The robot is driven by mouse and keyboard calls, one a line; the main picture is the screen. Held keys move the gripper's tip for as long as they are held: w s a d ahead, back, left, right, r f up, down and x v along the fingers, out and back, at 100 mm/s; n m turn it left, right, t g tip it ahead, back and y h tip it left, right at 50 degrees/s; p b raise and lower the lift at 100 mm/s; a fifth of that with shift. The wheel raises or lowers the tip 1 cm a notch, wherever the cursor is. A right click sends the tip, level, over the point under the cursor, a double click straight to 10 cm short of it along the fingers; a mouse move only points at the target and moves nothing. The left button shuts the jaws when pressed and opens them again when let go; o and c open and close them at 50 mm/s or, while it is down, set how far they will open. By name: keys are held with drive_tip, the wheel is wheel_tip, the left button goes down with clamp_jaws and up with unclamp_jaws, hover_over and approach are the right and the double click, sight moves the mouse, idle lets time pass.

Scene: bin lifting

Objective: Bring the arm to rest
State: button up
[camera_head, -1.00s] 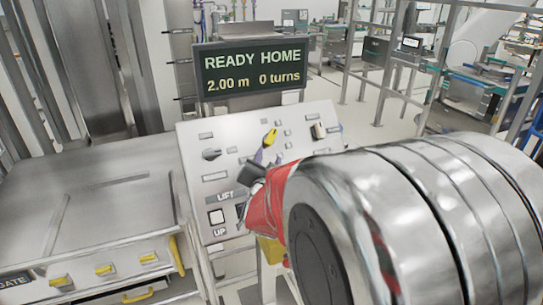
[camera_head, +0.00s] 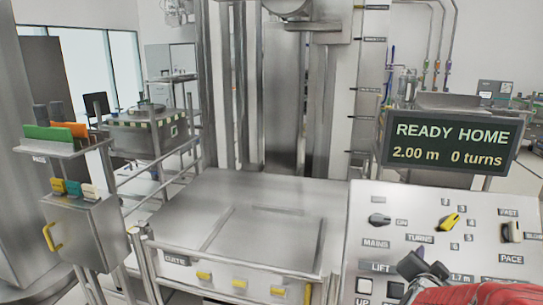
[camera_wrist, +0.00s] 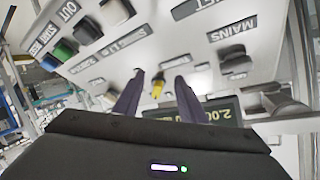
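My gripper (camera_head: 419,240) is at the lower right of the head view, over the sloped control panel (camera_head: 350,240); my red arm part runs off the bottom right corner. In the wrist view my gripper (camera_wrist: 159,76) shows two purple fingers spread apart with nothing held. The yellow turns knob (camera_head: 450,221) is beyond them and also shows between the fingers in the wrist view (camera_wrist: 157,88). Whether the tips touch the panel is unclear. The display (camera_head: 452,143) reads "READY HOME 2.00 m 0 turns".
The panel also carries the mains knob (camera_head: 379,218), the pace knob (camera_head: 512,232) and a lift up button (camera_head: 364,286). A box with a yellow handle (camera_head: 85,225) is at the far left.

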drive_tip(key=s+a+f+n+g+y, duration=0.2)
drive_tip(key=s+a+f+n+y, duration=0.15)
drive_tip(key=a, duration=0.35)
drive_tip(key=s+a+f+n+g+y, duration=0.2)
drive_tip(key=a+f+n+y, duration=0.15)
drive_tip(key=a, duration=0.35)
drive_tip(key=s+a+r+n+g+y, duration=0.1)
drive_tip(key=s+a+r+n, duration=0.5)
drive_tip(key=s+a, duration=0.6)
drive_tip(key=shift+s+r+g+y, duration=0.45)
drive_tip(key=shift+s+r, duration=0.5)
drive_tip(key=shift+s, duration=0.3)
